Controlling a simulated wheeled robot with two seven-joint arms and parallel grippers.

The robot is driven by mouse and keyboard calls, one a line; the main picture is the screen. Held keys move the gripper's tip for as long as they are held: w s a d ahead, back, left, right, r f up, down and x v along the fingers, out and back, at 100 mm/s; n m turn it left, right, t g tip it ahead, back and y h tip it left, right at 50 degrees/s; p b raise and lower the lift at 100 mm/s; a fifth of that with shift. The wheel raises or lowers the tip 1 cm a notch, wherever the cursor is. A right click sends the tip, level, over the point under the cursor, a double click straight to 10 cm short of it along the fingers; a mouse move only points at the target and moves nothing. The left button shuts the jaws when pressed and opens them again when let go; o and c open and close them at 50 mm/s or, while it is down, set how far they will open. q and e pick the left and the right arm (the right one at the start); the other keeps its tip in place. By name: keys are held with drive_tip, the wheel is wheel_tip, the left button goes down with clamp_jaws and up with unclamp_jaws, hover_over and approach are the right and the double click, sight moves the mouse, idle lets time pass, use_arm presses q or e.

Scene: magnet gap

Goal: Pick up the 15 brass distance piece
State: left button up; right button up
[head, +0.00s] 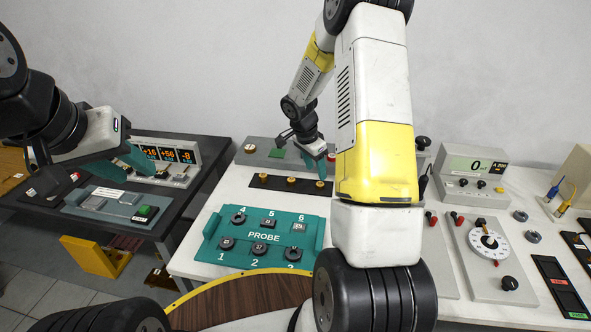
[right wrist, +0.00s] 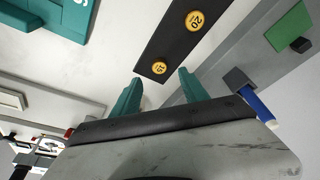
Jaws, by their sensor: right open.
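The 15 brass distance piece (right wrist: 159,68) is a small round brass-yellow disc with a dark label, standing at one end of a black strip (right wrist: 170,42). In the head view it appears to be the rightmost disc (head: 319,184) on that strip. My right gripper (right wrist: 160,75) is open with teal fingers apart and nothing between them. In the right wrist view its fingertips lie just short of the 15 piece, one to each side; the height gap is unclear. In the head view my right gripper (head: 318,167) is just behind the strip's right end. My left gripper (head: 86,160) is open over the dark side table.
A teal PROBE tray (head: 215,245) lies in front of the strip. A grey unit with a green pad (head: 277,153) stands behind. My right forearm hides part of the bench.

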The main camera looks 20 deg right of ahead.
sight(320, 184)
drive_tip(key=x, duration=0.6)
drive_tip(key=shift+d+f, duration=0.1)
drive_tip(key=shift+f, duration=0.05)
drive_tip(key=shift+c, duration=0.4)
clamp_jaws()
